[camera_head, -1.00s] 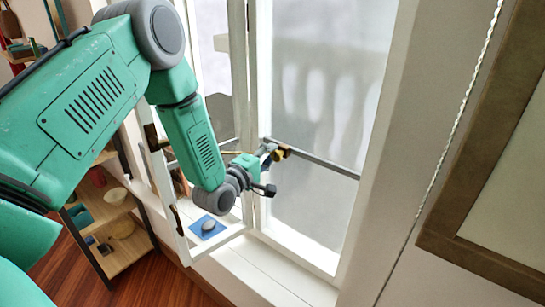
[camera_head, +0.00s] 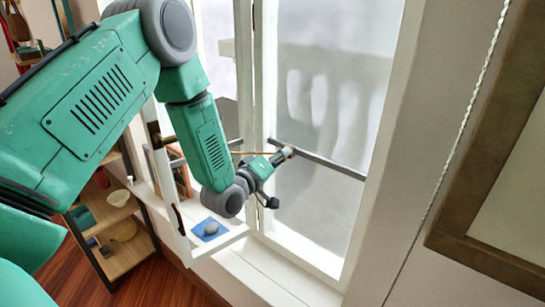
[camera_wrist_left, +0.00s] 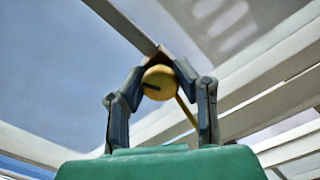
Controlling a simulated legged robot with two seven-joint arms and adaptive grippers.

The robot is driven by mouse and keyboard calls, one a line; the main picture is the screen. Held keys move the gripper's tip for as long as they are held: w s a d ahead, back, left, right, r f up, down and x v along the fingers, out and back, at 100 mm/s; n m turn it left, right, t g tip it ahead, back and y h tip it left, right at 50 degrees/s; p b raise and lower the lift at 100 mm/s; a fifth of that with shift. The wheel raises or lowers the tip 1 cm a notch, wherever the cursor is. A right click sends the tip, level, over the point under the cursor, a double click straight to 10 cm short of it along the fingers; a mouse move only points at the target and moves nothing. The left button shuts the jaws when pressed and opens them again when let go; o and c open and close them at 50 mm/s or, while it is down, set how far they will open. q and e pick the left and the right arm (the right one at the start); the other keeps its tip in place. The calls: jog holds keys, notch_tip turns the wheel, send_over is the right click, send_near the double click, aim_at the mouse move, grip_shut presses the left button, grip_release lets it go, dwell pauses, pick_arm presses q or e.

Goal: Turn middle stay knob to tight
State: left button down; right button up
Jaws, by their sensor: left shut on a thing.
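My left gripper (camera_head: 288,152) reaches in from the left to the window. In the left wrist view its two fingers (camera_wrist_left: 158,80) are closed around a round yellow brass knob (camera_wrist_left: 157,88) with a dark slot or pointer across its face. The knob sits at the end of a grey bar. In the head view this dark bar (camera_head: 330,165) crosses the window pane, and the gripper mostly hides the knob. A thin brass rod (camera_head: 250,153) runs leftward from the gripper. I cannot read any tight mark on the knob. My right gripper is not in view.
An open white casement (camera_head: 183,245) stands left of the window frame. A blue pad (camera_head: 210,230) with a grey stone-like object (camera_head: 211,229) lies on the sill. A shelf (camera_head: 125,255) is at lower left. A cord (camera_head: 465,130) and a framed panel (camera_head: 440,235) are on the right.

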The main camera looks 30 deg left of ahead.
pick_arm(q)
jog(key=shift+d+f+m, duration=0.35)
jog(key=shift+d+m, duration=0.3)
jog(key=shift+m, duration=0.35)
jog(key=shift+a+m+b, duration=0.1)
jog(key=shift+m+b, duration=0.2)
jog(key=shift+m, duration=0.2)
jog(key=m, duration=0.1)
jog(key=a+m, duration=0.1)
jog(key=shift+w+r+m+b, duration=0.15)
jog(key=shift+m+b, duration=0.15)
jog(key=shift+b, duration=0.05)
jog(key=m, duration=0.2)
jog(key=shift+r+m+b, duration=0.2)
jog(key=shift+m+b, duration=0.1)
jog(key=shift+b, duration=0.05)
jog(key=shift+a+m+b, duration=0.2)
jog(key=shift+m+b, duration=0.2)
jog(key=shift+m, duration=1.1)
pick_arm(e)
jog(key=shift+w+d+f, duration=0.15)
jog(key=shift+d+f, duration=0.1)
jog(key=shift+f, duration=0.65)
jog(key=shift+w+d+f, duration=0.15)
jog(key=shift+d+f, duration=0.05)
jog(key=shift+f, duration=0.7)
pick_arm(q)
jog(key=shift+f, duration=0.15)
